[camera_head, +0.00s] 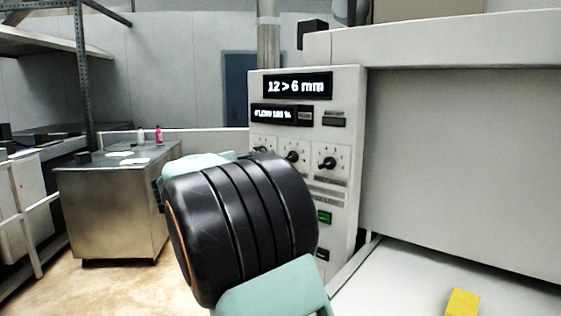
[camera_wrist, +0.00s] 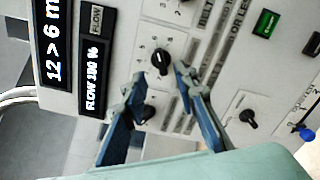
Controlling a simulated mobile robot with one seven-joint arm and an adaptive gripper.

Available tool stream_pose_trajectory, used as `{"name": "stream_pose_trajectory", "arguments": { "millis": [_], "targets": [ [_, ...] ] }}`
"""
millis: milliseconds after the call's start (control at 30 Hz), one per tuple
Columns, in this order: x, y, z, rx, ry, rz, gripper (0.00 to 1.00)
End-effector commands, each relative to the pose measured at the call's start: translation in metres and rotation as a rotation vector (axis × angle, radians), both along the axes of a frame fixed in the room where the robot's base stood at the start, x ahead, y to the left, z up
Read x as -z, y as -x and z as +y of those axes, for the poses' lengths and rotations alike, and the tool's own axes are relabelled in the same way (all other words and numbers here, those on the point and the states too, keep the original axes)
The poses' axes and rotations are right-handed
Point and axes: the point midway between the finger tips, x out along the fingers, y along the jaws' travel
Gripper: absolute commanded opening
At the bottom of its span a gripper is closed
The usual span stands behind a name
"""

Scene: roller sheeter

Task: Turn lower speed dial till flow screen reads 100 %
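The flow screen (camera_head: 286,114) is on the grey control panel and appears to read "FLOW 100 %"; it also shows turned sideways in the wrist view (camera_wrist: 93,75). Three black dials sit in a row below it: left (camera_wrist: 145,113), middle (camera_head: 293,155) and right (camera_head: 328,162). I cannot read which is the lower speed dial. My gripper (camera_wrist: 160,77) has its fingers apart, with the middle dial (camera_wrist: 162,62) just beyond and between the fingertips in the picture. I cannot tell whether they touch it. My arm hides the fingers in the head view.
A "12 > 6 mm" screen (camera_head: 298,86) is above the flow screen. A green button (camera_head: 324,217), another black dial (camera_wrist: 248,117) and a blue knob (camera_wrist: 305,132) are lower on the panel. A metal cabinet (camera_head: 112,215) stands left. A yellow block (camera_head: 462,302) lies at lower right.

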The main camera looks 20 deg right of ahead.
Motion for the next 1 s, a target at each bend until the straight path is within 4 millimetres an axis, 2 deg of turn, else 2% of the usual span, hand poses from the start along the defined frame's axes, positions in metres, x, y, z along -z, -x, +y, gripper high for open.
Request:
{"name": "stream_pose_trajectory", "arguments": {
  "millis": [100,300,1000],
  "targets": [
    [0.000,0.010,0.021,-0.003,-0.002,0.001,0.27],
    [0.000,0.021,0.039,-0.001,-0.001,-0.001,0.27],
    [0.000,0.023,0.042,0.000,0.000,0.000,0.27]
  ]
}}
